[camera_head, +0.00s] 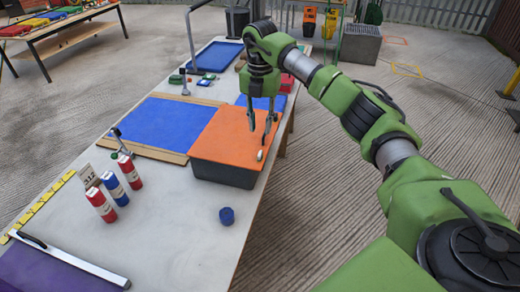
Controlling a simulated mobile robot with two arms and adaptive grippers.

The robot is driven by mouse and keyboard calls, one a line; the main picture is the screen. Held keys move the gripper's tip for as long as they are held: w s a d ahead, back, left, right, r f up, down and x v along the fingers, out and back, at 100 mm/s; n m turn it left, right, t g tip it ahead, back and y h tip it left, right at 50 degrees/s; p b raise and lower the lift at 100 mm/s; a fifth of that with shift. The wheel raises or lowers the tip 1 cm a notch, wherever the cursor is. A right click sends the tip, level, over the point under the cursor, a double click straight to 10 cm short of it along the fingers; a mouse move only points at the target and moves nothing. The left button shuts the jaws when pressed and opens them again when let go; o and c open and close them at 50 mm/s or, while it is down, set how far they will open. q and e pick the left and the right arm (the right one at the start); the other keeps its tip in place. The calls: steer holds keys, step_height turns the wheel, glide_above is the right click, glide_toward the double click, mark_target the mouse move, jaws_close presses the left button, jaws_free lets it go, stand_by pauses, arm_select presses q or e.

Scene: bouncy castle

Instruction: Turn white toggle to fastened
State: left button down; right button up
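A small white toggle (260,156) sits at the right front edge of an orange-topped dark box (221,138) on the table. Whether the toggle is turned to fastened is too small to tell. My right gripper (261,127) hangs over the right side of the orange top, fingers pointing down. Its two fingers are apart with nothing between them. The fingertips appear just behind and above the toggle, apart from it. My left gripper is out of view.
The long grey table (180,235) holds a blue panel (165,122) left of the box. Red and blue cylinders (114,189) stand at the left. A dark blue round cap (227,215) lies in front of the box, with bare tabletop around it.

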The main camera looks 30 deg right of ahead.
mark_target(260, 153)
step_height(260, 153, down, 11)
steer(key=shift+p, duration=1.1)
jaws_close()
